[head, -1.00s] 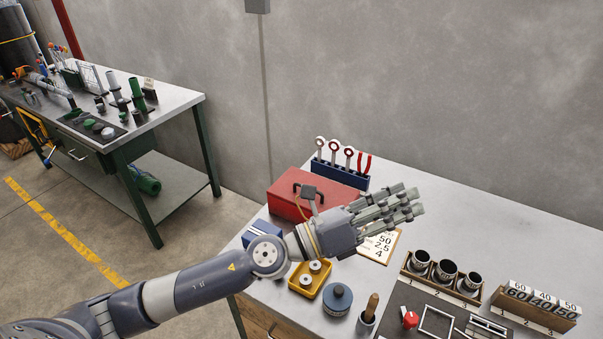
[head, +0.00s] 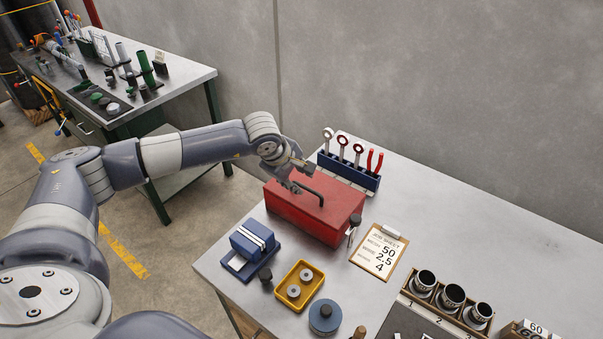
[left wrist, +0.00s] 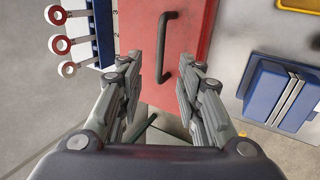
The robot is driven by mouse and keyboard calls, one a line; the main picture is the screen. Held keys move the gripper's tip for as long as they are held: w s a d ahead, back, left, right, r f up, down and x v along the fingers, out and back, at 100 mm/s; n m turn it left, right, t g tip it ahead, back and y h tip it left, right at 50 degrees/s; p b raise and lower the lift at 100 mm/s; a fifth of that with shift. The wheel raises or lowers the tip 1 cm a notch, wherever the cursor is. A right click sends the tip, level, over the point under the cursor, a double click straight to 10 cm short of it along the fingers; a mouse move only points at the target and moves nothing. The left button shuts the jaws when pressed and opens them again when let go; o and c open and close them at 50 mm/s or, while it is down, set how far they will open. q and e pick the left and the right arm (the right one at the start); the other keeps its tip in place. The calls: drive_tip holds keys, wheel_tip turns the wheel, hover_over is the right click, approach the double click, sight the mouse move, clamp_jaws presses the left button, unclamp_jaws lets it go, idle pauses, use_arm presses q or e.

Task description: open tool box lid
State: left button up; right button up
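The red tool box (head: 335,222) stands on the grey workbench near its far left edge, with its lid shut. Its dark bar handle (head: 307,191) is on top. My left gripper (head: 299,177) is at the box's back left side, close to the handle. In the left wrist view the left gripper (left wrist: 175,58) is open, its two fingers apart over the red lid (left wrist: 195,20). The handle (left wrist: 165,45) shows ahead between the fingertips; I cannot tell whether a finger touches it. My right gripper is not in view.
A blue rack (head: 348,173) of wrenches and pliers stands just behind the box. A blue vise-like block (head: 253,240), a yellow tray (head: 300,287) and a clipboard (head: 379,252) lie in front and to the right. The bench's far right is clear.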

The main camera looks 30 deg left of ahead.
sight(307, 188)
use_arm(q)
drive_tip(key=b+x, duration=0.3)
drive_tip(key=x, duration=0.2)
drive_tip(key=shift+s+d+f, duration=0.1)
drive_tip(key=shift+d+f, duration=0.05)
drive_tip(key=shift+f, duration=0.15)
drive_tip(key=shift+b+x, duration=1)
drive_tip(key=shift+w+f+b, duration=0.15)
drive_tip(key=shift+w+b, duration=0.1)
drive_tip(key=shift+b, duration=0.15)
drive_tip(key=shift+c, duration=0.3)
clamp_jaws()
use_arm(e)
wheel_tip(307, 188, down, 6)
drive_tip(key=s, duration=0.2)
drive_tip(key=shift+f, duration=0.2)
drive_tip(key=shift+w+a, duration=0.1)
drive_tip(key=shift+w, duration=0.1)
